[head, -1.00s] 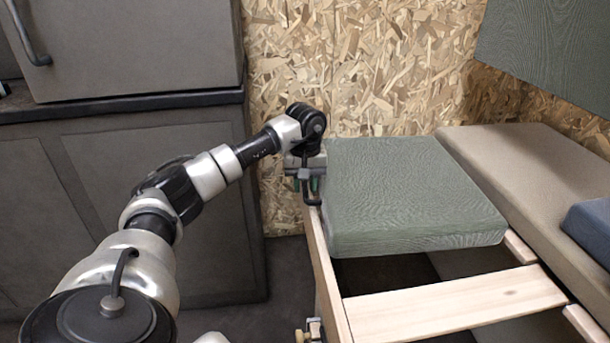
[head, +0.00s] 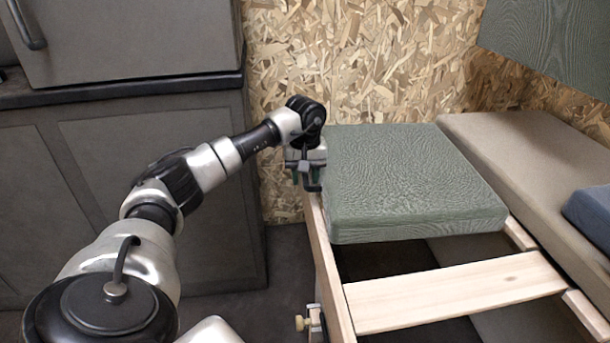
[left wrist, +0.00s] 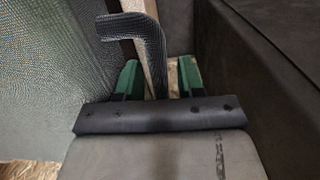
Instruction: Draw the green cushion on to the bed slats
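The green cushion (head: 410,185) lies flat at the far end of the bed frame, with its front edge short of the near bare slat (head: 455,292). My left gripper (head: 305,178) hangs at the cushion's left side, above the frame's left rail (head: 322,265). In the left wrist view its two green fingertips (left wrist: 160,80) are apart, with a strip of pale wood between them. The cushion (left wrist: 50,70) fills the left of that view. A dark bent bar (left wrist: 145,35) crosses between the fingers; I cannot tell what it belongs to. My right gripper is out of view.
A beige cushion (head: 540,165) lies along the right, with a blue item (head: 592,215) on it. A green panel (head: 555,40) hangs above. Dark cabinets (head: 160,200) stand left, and a chipboard wall (head: 370,60) closes the back. Gaps show between slats.

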